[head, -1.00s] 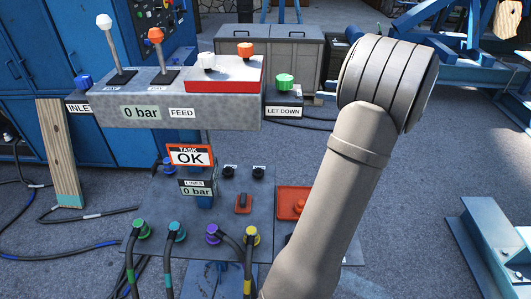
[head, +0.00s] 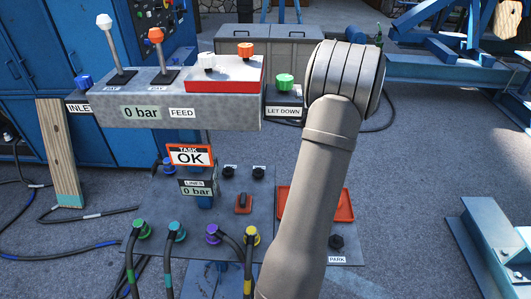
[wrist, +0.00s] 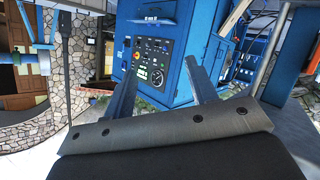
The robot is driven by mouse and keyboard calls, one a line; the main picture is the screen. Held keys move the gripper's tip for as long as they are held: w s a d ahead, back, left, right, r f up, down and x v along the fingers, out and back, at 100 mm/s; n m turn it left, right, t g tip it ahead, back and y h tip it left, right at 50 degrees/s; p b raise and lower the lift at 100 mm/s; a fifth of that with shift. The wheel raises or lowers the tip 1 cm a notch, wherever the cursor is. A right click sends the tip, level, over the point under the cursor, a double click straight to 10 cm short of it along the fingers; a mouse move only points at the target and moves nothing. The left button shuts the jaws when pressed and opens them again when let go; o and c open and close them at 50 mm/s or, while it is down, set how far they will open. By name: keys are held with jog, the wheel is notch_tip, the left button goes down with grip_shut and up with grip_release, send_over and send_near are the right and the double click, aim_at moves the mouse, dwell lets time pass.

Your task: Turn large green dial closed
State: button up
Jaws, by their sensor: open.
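The large green dial (head: 285,82) sits on top of a grey box labelled LET DOWN (head: 284,112), right of the valve console in the head view. My arm stands just to the right of it, apart from it in the picture. My gripper (wrist: 160,68) shows only in the wrist view. Its two blue-grey fingers are spread apart with nothing between them. The green dial cannot be made out in the wrist view. The gripper's distance from the dial cannot be told.
The console (head: 180,100) carries levers, a white knob (head: 207,62) and an orange knob (head: 245,50). Below it a panel holds coloured hose connectors, a red tray (head: 343,208) and a PARK port (head: 336,241). A blue cabinet (wrist: 150,60) faces the wrist camera.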

jog(key=s+a+f+n, duration=0.1)
jog(key=a+f, duration=0.4)
jog(key=f, duration=0.2)
jog(key=s+a+f+n+h, duration=0.1)
jog(key=s+a+f, duration=0.1)
jog(key=a+f, duration=0.4)
notch_tip(320, 180, down, 3)
jog(key=shift+s+r+g, duration=0.2)
jog(key=shift+s+g, duration=0.05)
jog(key=shift+g, duration=0.15)
jog(key=shift+d+r, duration=0.1)
jog(key=s+d+r+m+t+h, duration=0.25)
jog(key=s+d+r+m, duration=0.2)
jog(key=d+r, duration=0.55)
jog(key=s+d+r+m+t+h, duration=0.1)
jog(key=s+d+r+m+t, duration=0.3)
jog(key=d+r, duration=0.6)
jog(key=m+y, duration=0.2)
send_near(282, 80)
jog(key=shift+t, duration=0.35)
jog(key=x, duration=0.4)
jog(key=f+x, duration=0.1)
jog(key=x, duration=0.4)
jog(key=d+f+x, duration=0.1)
jog(key=x, duration=0.3)
jog(key=shift+w+f, duration=0.1)
jog(key=shift+w, duration=0.3)
jog(key=shift+c, duration=0.4)
